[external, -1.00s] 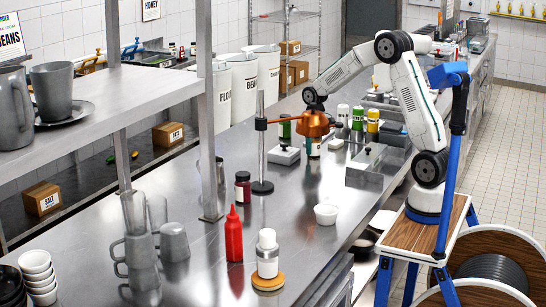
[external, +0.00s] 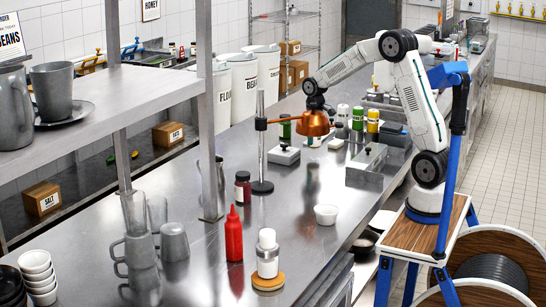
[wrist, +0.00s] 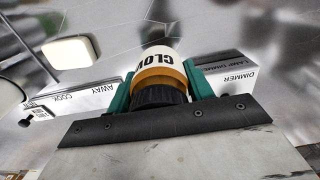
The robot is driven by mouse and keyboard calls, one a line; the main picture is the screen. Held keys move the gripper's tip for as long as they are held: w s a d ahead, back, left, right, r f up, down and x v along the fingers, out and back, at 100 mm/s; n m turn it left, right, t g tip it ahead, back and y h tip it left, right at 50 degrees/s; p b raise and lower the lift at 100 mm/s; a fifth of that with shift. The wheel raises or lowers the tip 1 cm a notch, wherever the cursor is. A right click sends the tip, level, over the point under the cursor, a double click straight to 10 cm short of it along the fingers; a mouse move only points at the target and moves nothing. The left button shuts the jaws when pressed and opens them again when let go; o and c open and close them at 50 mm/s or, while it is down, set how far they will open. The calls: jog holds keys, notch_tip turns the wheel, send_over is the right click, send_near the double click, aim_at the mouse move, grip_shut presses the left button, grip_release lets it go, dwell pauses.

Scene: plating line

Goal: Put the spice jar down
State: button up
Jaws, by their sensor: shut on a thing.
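The spice jar (wrist: 158,63) fills the middle of the wrist view, with a white label reading "CLO…", an amber band and a black cap toward me. My gripper (wrist: 159,84) is shut on it, one green finger on each side. In the external view the copper lamp shade (external: 314,123) hides most of my gripper and the jar. A small pale part, apparently of the jar, shows just under the shade. A dark reflection lies on the steel counter (external: 345,205) below, and the jar looks raised above the counter.
The lamp's stand (external: 261,150) is left of my gripper. Jars with green (external: 357,118) and yellow (external: 373,121) stand behind. A white bowl (external: 326,214) is in front, with bare counter around it.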

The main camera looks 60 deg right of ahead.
notch_tip(320, 180, up, 6)
jog(key=shift+r, duration=0.2)
notch_tip(320, 180, up, 18)
jog(key=s+a+n, duration=0.3)
jog(key=a+n, duration=0.5)
jog(key=a, duration=2.5)
jog(key=s+a+n, duration=0.8)
jog(key=s+a, duration=1.6)
jog(key=a, duration=0.2)
notch_tip(320, 180, down, 23)
jog(key=w+a, duration=0.3)
jog(key=w, duration=0.1)
jog(key=w+a+f, duration=0.1)
jog(key=w+a, duration=0.2)
jog(key=w, duration=0.1)
jog(key=w+a, duration=0.3)
jog(key=w, duration=0.1)
jog(key=shift+f, duration=0.2)
jog(key=shift+w+a+f, duration=0.15)
jog(key=shift+f, duration=0.75)
jog(key=shift+w+a+f, duration=0.1)
jog(key=shift+f, duration=0.75)
